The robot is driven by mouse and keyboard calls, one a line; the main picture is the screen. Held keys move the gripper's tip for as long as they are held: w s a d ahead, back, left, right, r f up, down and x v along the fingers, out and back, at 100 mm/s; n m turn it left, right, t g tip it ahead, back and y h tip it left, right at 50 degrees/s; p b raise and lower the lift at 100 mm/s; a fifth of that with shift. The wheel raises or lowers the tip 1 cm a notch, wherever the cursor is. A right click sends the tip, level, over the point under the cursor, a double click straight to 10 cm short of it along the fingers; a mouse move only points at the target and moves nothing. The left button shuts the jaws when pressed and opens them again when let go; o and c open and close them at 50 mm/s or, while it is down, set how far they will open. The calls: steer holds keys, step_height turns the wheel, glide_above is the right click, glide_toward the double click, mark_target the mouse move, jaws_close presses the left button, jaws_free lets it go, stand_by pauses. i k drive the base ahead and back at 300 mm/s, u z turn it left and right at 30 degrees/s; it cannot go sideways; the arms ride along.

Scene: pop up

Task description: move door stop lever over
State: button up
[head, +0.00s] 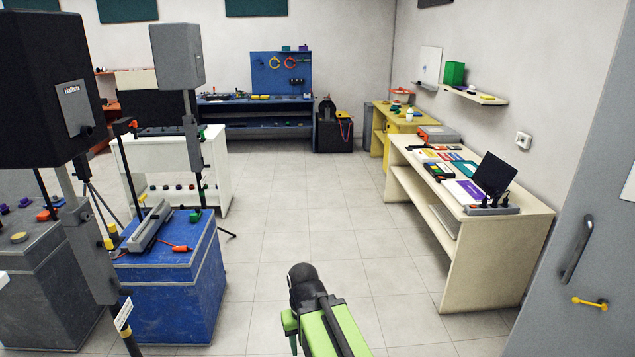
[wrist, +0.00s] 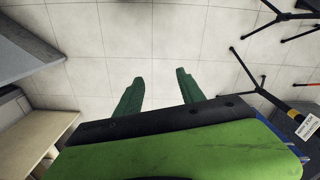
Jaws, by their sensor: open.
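A small yellow lever (head: 590,303) with rounded ends is fixed low on the grey door (head: 600,190) at the right of the head view, below a dark grey pull handle (head: 576,250). It looks like the door stop lever and lies roughly level. My gripper (wrist: 158,85) is open and empty, with two dark green fingers apart over bare floor tiles in the wrist view. In the head view my green arm is at the bottom middle, well left of the lever. The lever is not seen in the wrist view.
A cream desk (head: 490,245) with a laptop (head: 494,176) stands left of the door. Blue (head: 170,300) and grey (head: 45,290) cases and speaker stands crowd the left. The tiled floor (head: 315,225) between them is clear. Tripod legs (wrist: 262,85) spread at the wrist view's right.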

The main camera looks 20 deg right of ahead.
mark_target(589, 304)
steer(key=z, duration=4.6)
steer(key=i, duration=0.1)
steer(key=u, duration=4.4)
steer(key=i, duration=0.45)
steer(key=u, duration=0.15)
